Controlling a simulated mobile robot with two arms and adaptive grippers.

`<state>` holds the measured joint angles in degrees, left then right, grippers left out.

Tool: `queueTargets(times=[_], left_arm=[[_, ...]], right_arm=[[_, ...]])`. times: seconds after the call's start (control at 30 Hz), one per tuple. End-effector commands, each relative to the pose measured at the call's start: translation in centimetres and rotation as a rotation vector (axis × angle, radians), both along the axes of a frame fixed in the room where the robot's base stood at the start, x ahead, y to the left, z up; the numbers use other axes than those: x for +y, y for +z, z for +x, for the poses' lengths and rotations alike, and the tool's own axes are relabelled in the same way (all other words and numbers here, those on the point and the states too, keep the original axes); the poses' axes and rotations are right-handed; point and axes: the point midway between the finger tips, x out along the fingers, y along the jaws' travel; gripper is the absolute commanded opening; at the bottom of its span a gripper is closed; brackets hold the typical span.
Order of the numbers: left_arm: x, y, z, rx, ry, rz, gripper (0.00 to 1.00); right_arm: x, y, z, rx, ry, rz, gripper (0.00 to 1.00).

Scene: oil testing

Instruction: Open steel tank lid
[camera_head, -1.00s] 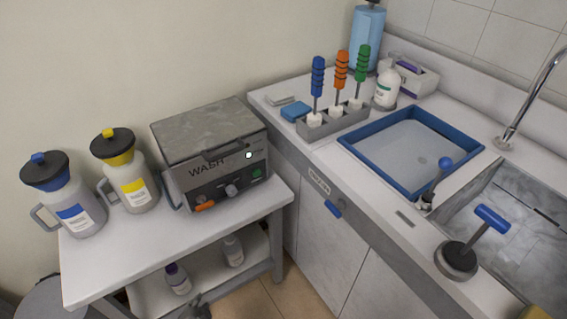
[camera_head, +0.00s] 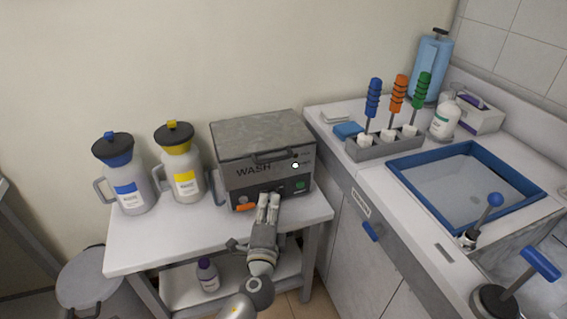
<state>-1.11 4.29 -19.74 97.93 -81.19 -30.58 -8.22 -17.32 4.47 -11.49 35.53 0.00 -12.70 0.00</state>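The grey steel tank (camera_head: 268,178) marked WASH stands on the white side table. Its flat grey lid (camera_head: 262,132) is closed on top, with a dark handle (camera_head: 275,157) at the front edge. My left gripper (camera_head: 268,200) is in front of the tank's lower front panel, below the lid handle and near the knobs. Its two pale fingertips point up, close together, with nothing seen between them. Whether they touch the panel I cannot tell. My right gripper is not in view.
Two jugs with a blue lid (camera_head: 129,190) and a yellow lid (camera_head: 181,175) stand left of the tank. The counter (camera_head: 335,133) at right holds a brush rack (camera_head: 372,152) and blue tray (camera_head: 425,195). A round bin (camera_head: 88,278) stands at lower left.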

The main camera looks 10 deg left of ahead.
Motion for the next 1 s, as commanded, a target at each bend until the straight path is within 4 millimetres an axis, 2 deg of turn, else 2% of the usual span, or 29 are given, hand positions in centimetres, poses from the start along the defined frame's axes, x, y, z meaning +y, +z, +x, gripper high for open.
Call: queueTargets(times=[0.03, 0.1, 0.2, 0.37, 0.6, 0.8, 1.0], left_arm=[[-0.1, 2.1, 0.1, -0.048, 0.007, 0.025, 0.21], [-0.1, 4.2, 0.0, -0.093, 0.014, 0.054, 0.21], [-0.1, 5.7, 0.1, -0.123, 0.021, 0.073, 0.21], [0.2, 6.2, 1.6, -0.127, 0.023, 0.077, 0.21], [1.0, 6.9, 5.8, -0.124, 0.022, 0.076, 0.21], [1.6, 7.2, 8.7, -0.123, 0.022, 0.075, 0.21], [1.9, 7.4, 10.1, -0.122, 0.021, 0.075, 0.21]], right_arm=[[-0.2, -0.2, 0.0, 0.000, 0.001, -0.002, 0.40], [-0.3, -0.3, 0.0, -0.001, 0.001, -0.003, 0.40], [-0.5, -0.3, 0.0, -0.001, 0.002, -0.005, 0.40], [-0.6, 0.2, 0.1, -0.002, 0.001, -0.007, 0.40], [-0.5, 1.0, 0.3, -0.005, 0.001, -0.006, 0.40], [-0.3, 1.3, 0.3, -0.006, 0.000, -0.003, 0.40], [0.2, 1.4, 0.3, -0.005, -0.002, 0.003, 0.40]])
